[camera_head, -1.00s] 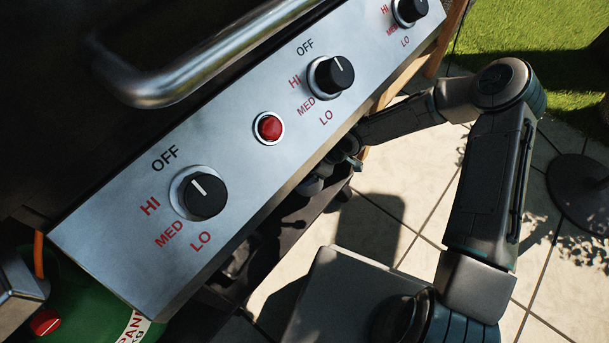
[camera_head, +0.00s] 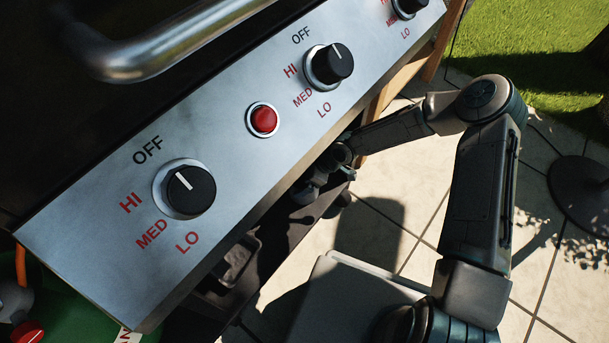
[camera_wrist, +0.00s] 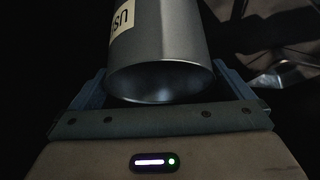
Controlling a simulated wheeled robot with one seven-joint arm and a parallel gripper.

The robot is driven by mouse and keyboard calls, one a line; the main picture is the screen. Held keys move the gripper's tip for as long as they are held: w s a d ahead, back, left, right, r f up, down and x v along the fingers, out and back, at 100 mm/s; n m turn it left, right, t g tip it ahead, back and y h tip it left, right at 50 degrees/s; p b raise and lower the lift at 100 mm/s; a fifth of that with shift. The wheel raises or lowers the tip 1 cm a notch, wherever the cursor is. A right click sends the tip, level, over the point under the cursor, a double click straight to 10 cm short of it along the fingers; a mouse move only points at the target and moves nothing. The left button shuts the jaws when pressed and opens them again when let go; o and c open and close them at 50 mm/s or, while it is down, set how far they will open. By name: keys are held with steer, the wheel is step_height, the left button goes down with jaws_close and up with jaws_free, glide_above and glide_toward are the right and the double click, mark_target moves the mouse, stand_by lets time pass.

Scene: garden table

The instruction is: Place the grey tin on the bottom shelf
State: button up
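In the wrist view the grey tin (camera_wrist: 158,48) stands between the two fingers of my gripper (camera_wrist: 160,85), its round end towards the camera and part of a cream label showing. The fingers lie against both sides of the tin, so my gripper looks shut on it. A dark shelf (camera_head: 272,262) shows in part below the panel. What lies under the tin is too dark to tell.
The grill's steel control panel (camera_head: 95,235) with black knobs and a red button (camera_head: 263,119) overhangs my arm. A dark container (camera_head: 238,262) sits below the panel. A green gas bottle (camera_head: 70,318) stands at lower left. Paved floor (camera_head: 415,160) is open at right.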

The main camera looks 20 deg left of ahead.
steer(key=p+v, duration=0.5)
steer(key=v, duration=0.7)
steer(key=shift+r, duration=0.15)
steer(key=shift+s+d, duration=0.1)
